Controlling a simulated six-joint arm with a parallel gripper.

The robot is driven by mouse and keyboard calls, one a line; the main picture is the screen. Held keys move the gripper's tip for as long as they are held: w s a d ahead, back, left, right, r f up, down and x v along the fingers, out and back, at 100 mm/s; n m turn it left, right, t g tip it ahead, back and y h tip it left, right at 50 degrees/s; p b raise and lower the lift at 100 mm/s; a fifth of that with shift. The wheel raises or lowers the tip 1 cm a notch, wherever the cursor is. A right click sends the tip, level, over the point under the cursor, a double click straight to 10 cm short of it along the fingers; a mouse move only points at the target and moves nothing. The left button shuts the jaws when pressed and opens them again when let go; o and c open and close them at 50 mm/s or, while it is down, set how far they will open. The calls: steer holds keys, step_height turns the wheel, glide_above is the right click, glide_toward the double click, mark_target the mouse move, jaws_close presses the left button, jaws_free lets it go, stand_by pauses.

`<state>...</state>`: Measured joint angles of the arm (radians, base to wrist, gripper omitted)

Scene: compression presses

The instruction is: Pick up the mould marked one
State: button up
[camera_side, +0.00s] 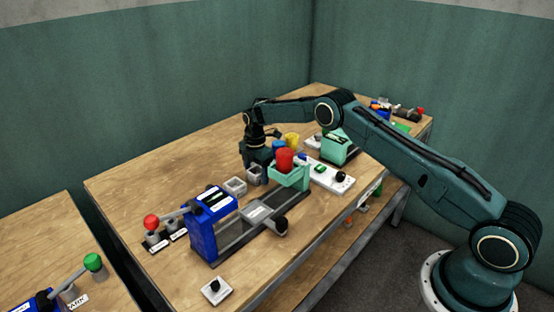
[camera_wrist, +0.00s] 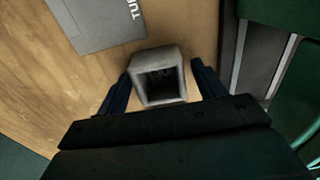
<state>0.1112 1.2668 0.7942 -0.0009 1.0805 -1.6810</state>
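A grey, hollow, square mould (camera_wrist: 143,68) shows between my fingers in the wrist view. My gripper (camera_wrist: 161,72) is open, one dark blue finger on each side of the mould, with narrow gaps. In the side view my gripper (camera_side: 256,165) points down over the table, just above a small grey mould (camera_side: 254,177). A second grey mould (camera_side: 235,187) stands to its left. I cannot read a number on either mould, so I cannot tell which is marked one.
A blue press (camera_side: 203,235) with a red-knobbed lever stands in front on the wooden table (camera_side: 150,185). A grey lettered plate (camera_wrist: 98,22) lies near the mould. The table's left part is clear.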

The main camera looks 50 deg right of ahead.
steer(key=c, duration=1)
steer(key=shift+r, duration=0.15)
step_height(320, 180, up, 20)
steer(key=shift+a+f, duration=0.15)
steer(key=shift+f, duration=0.05)
stand_by(0.6)
